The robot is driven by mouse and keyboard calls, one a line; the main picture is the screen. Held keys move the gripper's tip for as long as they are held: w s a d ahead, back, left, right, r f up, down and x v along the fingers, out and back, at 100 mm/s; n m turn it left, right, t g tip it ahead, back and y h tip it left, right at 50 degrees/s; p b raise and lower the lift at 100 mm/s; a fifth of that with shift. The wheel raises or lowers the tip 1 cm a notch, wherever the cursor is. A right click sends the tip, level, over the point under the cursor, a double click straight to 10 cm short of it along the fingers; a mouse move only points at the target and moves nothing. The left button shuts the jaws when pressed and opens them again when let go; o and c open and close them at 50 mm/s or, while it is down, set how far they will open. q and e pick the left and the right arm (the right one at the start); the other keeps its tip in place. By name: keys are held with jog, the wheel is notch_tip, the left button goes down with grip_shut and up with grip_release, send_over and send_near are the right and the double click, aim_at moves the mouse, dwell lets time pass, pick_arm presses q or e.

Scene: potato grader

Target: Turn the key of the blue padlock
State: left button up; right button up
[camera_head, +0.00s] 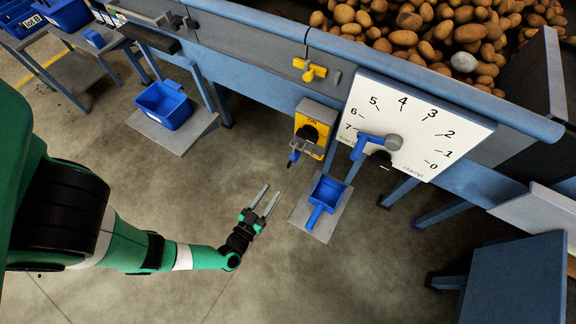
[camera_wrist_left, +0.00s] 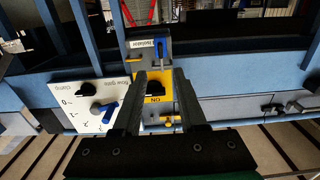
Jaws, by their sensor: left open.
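The blue padlock (camera_head: 294,158) hangs at the lower left of the yellow isolator box (camera_head: 309,124), below its black rotary knob. In the left wrist view, which is turned over, the padlock (camera_wrist_left: 159,46) shows as a small blue body beside the white isolator label (camera_wrist_left: 148,43). Its key is too small to make out. My left gripper (camera_head: 273,190) is open and empty, below and a little left of the padlock, apart from it. Its two fingers (camera_wrist_left: 162,73) point toward the isolator box. My right gripper is in neither view.
A white dial plate (camera_head: 430,115) with a blue lever (camera_head: 366,144) stands right of the box. A yellow valve handle (camera_head: 310,70) sits above. A blue scoop-like bin (camera_head: 327,190) rests below right. Open floor lies around my gripper.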

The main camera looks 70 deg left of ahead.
aim_at(290, 163)
pick_arm(q)
jog(key=b+x, duration=0.3)
jog(key=x, duration=0.8)
jog(key=shift+a+b, duration=0.2)
jog(key=shift+b, duration=0.1)
jog(key=shift+w, duration=0.1)
grip_shut()
